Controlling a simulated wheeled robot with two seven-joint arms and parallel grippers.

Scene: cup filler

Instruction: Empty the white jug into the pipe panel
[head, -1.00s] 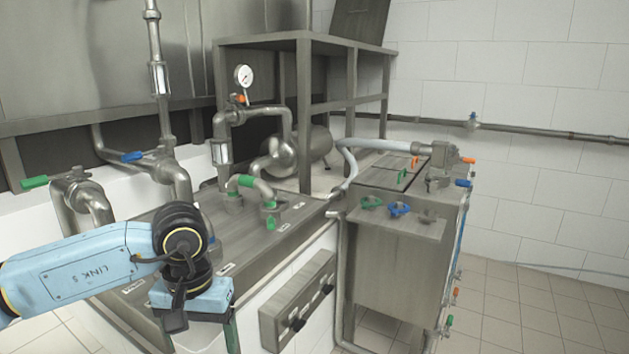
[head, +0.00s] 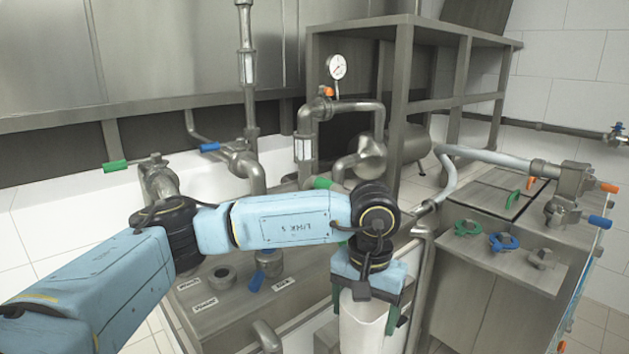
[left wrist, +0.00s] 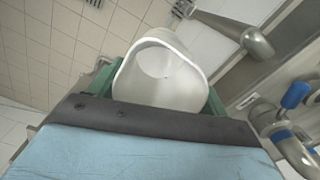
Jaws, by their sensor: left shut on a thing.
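The white jug (head: 362,328) is at the bottom of the head view, right of centre. My left gripper (head: 365,310) is shut on it, its green fingers on either side. The jug's lower part is cut off by the frame. In the left wrist view the jug's open mouth (left wrist: 165,72) faces the camera between the green fingers; I cannot tell whether liquid is inside. The pipe panel (head: 225,312) is a steel top with a round open pipe fitting (head: 222,277) and labels, left of the jug. My arm hides part of its pipework. My right gripper is not in view.
A blue-handled valve (head: 257,281) stands on the panel, and a pressure gauge (head: 337,67) rises behind it. A steel cabinet (head: 485,305) with green and blue valve handles stands to the right. A bent pipe end (head: 266,337) sticks up at the front edge.

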